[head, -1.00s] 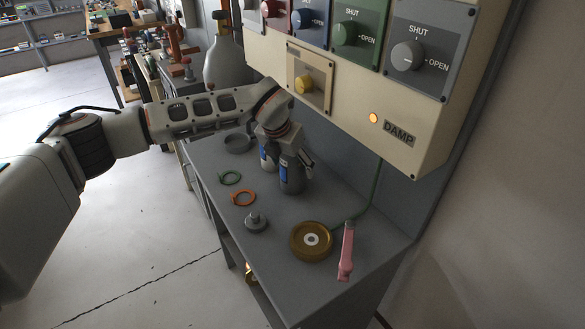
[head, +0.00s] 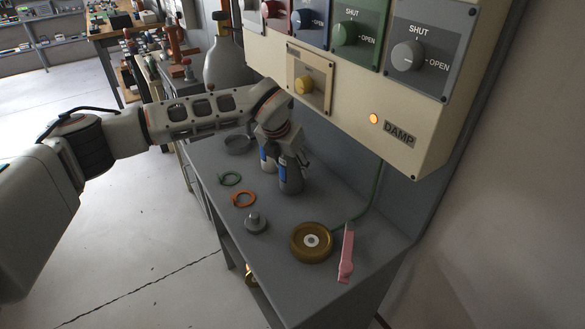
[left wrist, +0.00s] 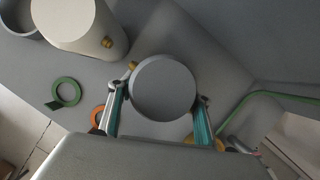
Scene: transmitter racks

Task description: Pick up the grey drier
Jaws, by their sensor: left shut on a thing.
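My right gripper is in neither view.
A pale canister (left wrist: 75,22) stands close beside the drier. The bench (head: 215,158) also holds a green ring (head: 230,178), an orange ring (head: 243,198), a grey knobbed part (head: 255,222), a brass wheel (head: 311,241) and a pink tag (head: 346,255). The DAMP panel (head: 345,105) overhangs it.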

